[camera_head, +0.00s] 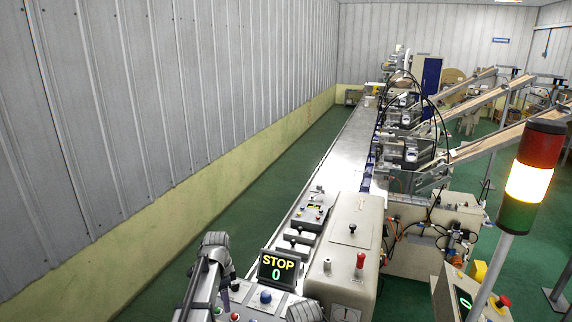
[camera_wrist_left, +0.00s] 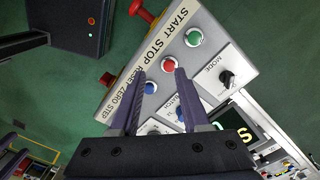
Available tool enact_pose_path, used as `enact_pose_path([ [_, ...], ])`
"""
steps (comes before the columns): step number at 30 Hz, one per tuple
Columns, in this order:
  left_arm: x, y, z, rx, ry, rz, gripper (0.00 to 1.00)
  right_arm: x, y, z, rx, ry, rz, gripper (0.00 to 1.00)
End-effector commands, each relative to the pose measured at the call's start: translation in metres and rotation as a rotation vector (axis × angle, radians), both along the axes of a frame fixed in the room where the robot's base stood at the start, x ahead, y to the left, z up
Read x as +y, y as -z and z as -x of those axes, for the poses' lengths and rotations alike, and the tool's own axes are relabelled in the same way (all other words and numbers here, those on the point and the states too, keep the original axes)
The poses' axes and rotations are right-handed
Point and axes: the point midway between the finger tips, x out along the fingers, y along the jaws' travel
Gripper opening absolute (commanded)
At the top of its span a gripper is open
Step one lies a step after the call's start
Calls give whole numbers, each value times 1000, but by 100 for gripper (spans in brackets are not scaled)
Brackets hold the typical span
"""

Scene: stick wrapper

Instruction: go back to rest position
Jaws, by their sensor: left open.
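My left gripper (camera_wrist_left: 158,76) is open in the left wrist view, its two dark fingers apart with nothing held between them. It is over the button panel (camera_wrist_left: 212,62), with a red button (camera_wrist_left: 169,65) near the right fingertip and a blue button (camera_wrist_left: 151,87) between the fingers. I cannot tell whether a fingertip touches the panel. A green button (camera_wrist_left: 194,37) is farther up the panel. In the head view, my left arm comes in at the bottom, left of the display (camera_head: 278,270), which reads STOP and 0. My right gripper does not show.
A long metal conveyor (camera_head: 345,150) runs away from the panel, with machine units and sloping chutes on its right. A signal tower (camera_head: 529,180) with a lit middle section stands at right. Green floor (camera_head: 215,220) is clear between the conveyor and the left wall.

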Motion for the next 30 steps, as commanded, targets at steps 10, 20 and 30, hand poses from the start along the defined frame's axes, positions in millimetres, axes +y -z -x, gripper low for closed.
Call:
enact_pose_path([
  [10, -30, 22, 36, 7, -113, -13, 46, 0, 22, 0, 0, -2, 0, 50],
  [20, -77, 61, 106, 12, -337, -46, 46, 0, 61, 0, 0, -5, 1, 50],
  [30, -123, 116, 219, -10, -710, -101, 46, 0, 117, 0, -1, -12, 2, 50],
])
